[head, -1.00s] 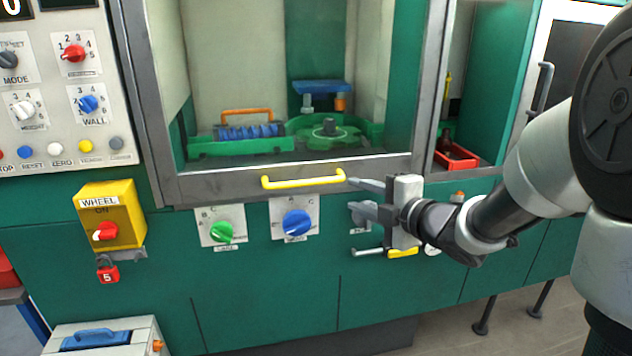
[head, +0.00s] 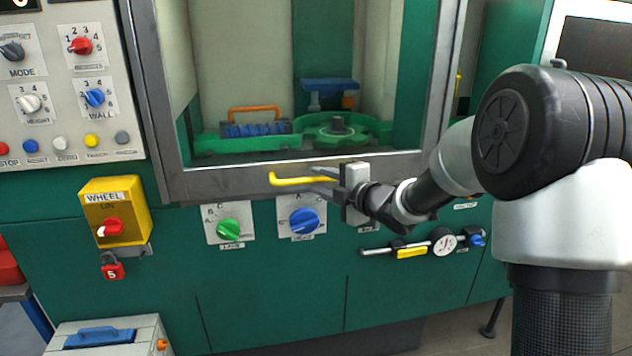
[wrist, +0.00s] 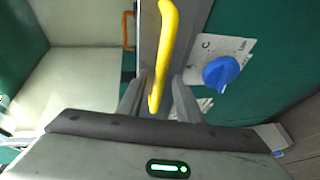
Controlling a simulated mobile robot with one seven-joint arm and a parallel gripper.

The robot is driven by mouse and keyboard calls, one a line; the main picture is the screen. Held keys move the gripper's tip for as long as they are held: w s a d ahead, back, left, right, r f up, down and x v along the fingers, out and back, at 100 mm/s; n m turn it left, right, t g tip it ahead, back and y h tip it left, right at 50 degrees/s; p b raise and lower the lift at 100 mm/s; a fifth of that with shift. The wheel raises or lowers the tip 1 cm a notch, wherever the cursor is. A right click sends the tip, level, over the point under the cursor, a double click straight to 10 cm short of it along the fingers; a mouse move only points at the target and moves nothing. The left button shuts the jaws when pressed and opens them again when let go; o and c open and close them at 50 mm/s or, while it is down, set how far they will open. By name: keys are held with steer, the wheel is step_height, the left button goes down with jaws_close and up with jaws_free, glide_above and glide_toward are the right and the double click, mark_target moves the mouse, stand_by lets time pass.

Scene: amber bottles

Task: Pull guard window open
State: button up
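The guard window has a grey metal frame (head: 225,187) with a yellow bar handle (head: 290,181) along its lower rail. The inside of the machine shows through it. My gripper (head: 318,186) is at the right part of the handle. In the wrist view, the yellow handle (wrist: 166,45) runs down between the two spread grey fingers of my gripper (wrist: 158,98). A gap shows on each side of the handle, so the fingers are open around its end. The right end of the handle is hidden behind my gripper in the head view.
Below the rail are a green knob (head: 229,229) and a blue knob (head: 304,221), close under my gripper. A yellow wheel switch box (head: 113,212) is at the left. A gauge (head: 443,241) and pipe sit at the lower right.

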steer(key=shift+x, duration=1.4)
jaws_close()
steer(key=shift+r, duration=0.1)
